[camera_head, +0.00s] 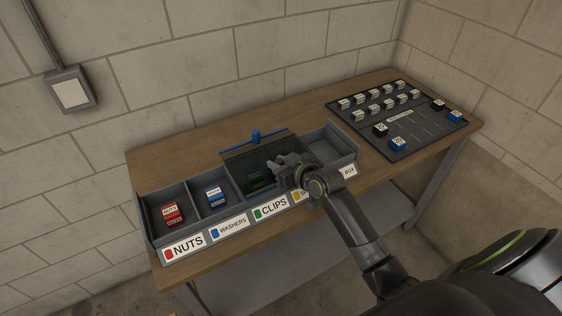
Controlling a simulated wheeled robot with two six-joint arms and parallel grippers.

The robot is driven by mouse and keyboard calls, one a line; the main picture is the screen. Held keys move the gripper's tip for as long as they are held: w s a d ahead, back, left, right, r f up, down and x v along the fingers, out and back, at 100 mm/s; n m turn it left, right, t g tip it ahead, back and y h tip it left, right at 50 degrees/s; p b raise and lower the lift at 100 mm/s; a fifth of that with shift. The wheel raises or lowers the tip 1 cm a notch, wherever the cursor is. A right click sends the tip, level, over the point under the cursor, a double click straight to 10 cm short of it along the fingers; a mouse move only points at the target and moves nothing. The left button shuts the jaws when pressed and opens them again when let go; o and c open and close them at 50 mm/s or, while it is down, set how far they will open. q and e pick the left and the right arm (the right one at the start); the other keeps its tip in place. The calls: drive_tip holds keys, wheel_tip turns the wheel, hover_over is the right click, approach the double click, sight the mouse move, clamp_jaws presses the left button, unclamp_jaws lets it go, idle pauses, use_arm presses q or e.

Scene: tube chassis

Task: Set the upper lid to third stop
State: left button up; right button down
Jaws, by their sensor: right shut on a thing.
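A grey sorting box (145,222) stands on the table with compartments in a row. A dark, greenish lid (238,166) covers its middle part, behind the CLIPS label. A blue bar with an upright blue knob (255,135) runs along the far side of this lid. My right gripper (274,166) reaches in from the right, low over the lid's right part. It is shut on the lid; the jaws hide the part held. Stop marks cannot be made out. My left gripper is not in view.
A red box (171,214) is in the NUTS compartment and a blue box (214,195) in WASHERS. The compartment at the right end (327,147) looks empty. A dark board (410,147) with several small blocks lies on the table's right. The table's back left (180,150) is clear.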

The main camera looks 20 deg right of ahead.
drive_tip(key=c, duration=1.2)
unclamp_jaws()
drive_tip(key=b+v, duration=0.2)
drive_tip(key=v, duration=1.5)
drive_tip(key=shift+s, duration=0.25)
drive_tip(key=shift+d+f, duration=0.1)
drive_tip(key=shift+d, duration=0.05)
